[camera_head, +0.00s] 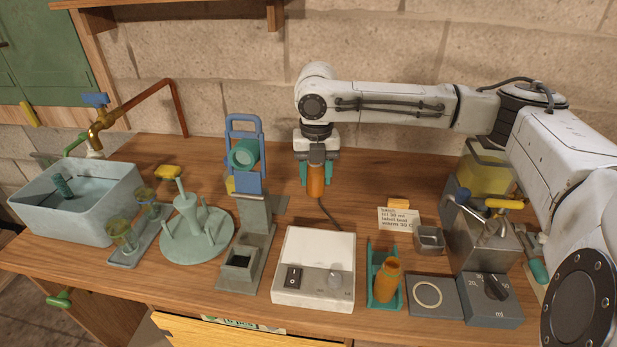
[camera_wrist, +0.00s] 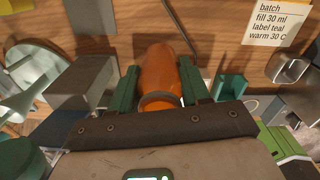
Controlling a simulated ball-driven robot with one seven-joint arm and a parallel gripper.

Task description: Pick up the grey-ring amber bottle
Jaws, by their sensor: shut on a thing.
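My gripper (camera_head: 316,174) points straight down over the back middle of the bench, its teal fingers shut on an amber bottle (camera_head: 316,182). In the wrist view, the amber bottle (camera_wrist: 160,70) lies between the two fingers of my gripper (camera_wrist: 168,86), and a grey ring shows around its neck. The bottle looks upright in the head view. I cannot tell whether its base touches the wood. A second amber bottle (camera_head: 387,284) stands in a teal holder (camera_head: 372,297) at the front of the bench.
A white switch box (camera_head: 314,268) stands in front of my gripper. A blue-handled stand (camera_head: 253,215) is close on the left, with a green round rack (camera_head: 196,240) and a basin (camera_head: 78,205) farther left. A note card (camera_head: 399,219) and a metal tank (camera_head: 478,245) are on the right.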

